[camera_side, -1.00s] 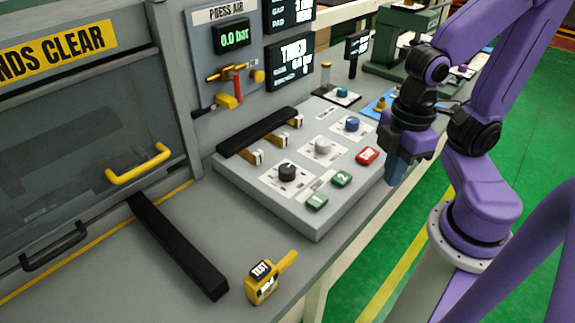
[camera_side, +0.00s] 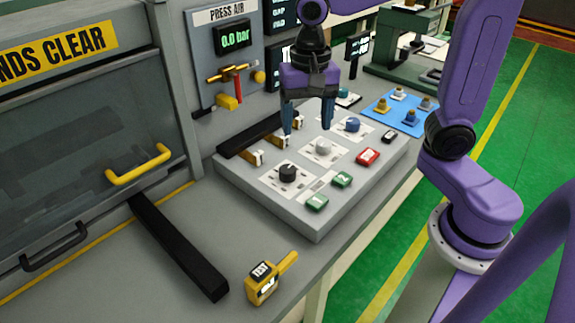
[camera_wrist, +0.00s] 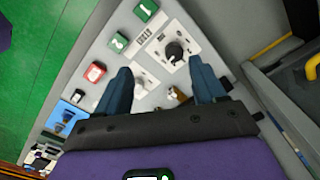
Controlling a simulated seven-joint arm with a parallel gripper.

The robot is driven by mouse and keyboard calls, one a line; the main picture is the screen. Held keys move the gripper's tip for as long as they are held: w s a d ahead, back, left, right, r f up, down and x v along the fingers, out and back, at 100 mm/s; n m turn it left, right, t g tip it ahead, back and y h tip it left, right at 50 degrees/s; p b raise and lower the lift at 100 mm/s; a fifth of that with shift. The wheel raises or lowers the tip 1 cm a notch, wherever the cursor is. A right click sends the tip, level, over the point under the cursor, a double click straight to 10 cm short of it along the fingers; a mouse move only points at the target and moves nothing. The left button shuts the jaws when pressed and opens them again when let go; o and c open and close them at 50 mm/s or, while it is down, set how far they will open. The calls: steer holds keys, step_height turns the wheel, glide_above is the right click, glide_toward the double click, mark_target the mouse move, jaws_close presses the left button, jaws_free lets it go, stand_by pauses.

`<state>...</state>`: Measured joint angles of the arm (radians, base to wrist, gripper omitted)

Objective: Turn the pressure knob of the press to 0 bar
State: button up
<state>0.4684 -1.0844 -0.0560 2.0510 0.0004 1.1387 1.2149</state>
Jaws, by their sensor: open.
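The grey control panel (camera_side: 265,204) carries a black knob (camera_side: 288,173), a pale grey knob (camera_side: 323,147) and a blue knob (camera_side: 352,125). Their labels are too small to read, so I cannot tell which sets pressure. The press air display (camera_side: 232,39) reads 0.0 bar. My gripper (camera_side: 307,120) is open and empty, fingers pointing down above the far part of the panel. In the wrist view my gripper (camera_wrist: 161,72) straddles the panel from above, with the black knob (camera_wrist: 174,50) beyond the fingertips. The blue knob is not clear there.
Green buttons (camera_side: 342,179) and a red button (camera_side: 367,156) sit on the panel. Switches under a black bar (camera_side: 236,145) line its left side. A yellow tester (camera_side: 265,283) lies in front. The press door has a yellow handle (camera_side: 138,166). A blue mat (camera_side: 393,112) with fittings lies behind.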

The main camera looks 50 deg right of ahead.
mark_target(287, 169)
steer(key=w+r+m, duration=0.2)
steer(key=w+m, duration=0.4)
steer(key=m, duration=0.1)
steer(key=f, duration=1.7)
steer(key=shift+s+d+f, duration=0.15)
steer(key=shift+d+f, duration=0.25)
steer(key=c, duration=1.1)
